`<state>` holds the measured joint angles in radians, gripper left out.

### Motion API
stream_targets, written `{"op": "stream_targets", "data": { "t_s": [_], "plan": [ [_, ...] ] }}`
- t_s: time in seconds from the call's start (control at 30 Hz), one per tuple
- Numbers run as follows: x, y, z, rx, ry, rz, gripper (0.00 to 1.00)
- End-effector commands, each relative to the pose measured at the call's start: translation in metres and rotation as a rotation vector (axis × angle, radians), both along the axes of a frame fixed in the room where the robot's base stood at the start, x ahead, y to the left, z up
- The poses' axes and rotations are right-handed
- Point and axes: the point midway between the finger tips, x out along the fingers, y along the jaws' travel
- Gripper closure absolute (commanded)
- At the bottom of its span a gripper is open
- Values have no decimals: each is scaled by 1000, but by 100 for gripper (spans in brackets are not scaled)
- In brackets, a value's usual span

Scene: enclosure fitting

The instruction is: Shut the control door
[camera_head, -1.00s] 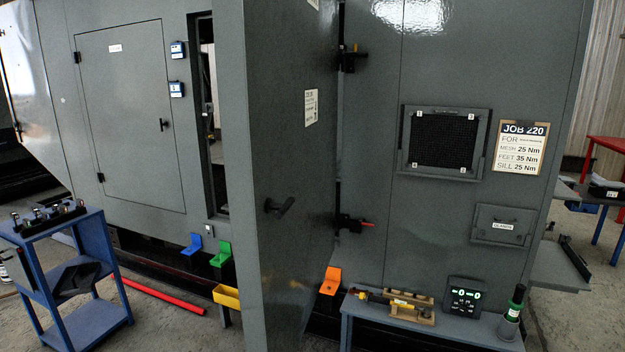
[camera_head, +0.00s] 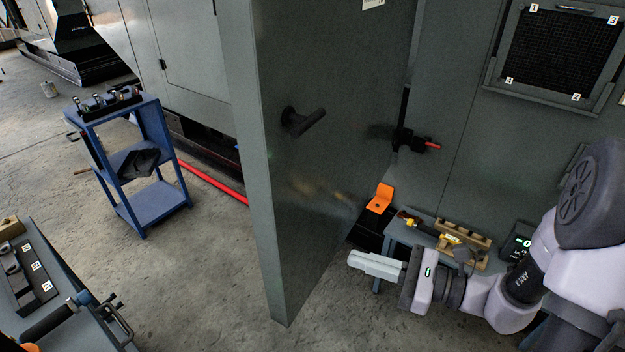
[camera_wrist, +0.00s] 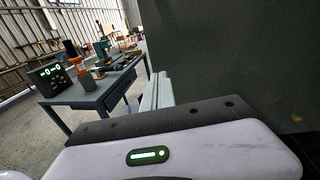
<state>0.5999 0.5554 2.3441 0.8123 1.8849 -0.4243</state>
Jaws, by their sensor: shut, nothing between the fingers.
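A dark lever handle (camera_head: 303,122) sticks out of this face. In the wrist view, the pale shut fingers (camera_wrist: 157,92) point along a dark grey panel (camera_wrist: 225,45), which seems to be the door. The door's top is out of view.
A small bench (camera_head: 400,236) with tools stands close behind my gripper. An orange bracket (camera_head: 380,198) sits near the hinge side.

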Motion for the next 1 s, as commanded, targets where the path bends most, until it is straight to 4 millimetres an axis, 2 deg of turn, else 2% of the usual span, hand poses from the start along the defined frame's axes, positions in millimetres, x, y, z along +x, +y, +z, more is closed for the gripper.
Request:
{"op": "stream_targets", "data": {
  "t_s": [0.07,0.17,0.7,0.83,1.0],
  "plan": [
    [11,-14,-8,62,23,-72,100],
    [18,-13,-10,81,27,-95,100],
    [73,82,-11,77,26,-86,100],
    [82,96,-10,77,25,-87,100],
    [86,103,-9,78,28,-89,100]
  ]
}}
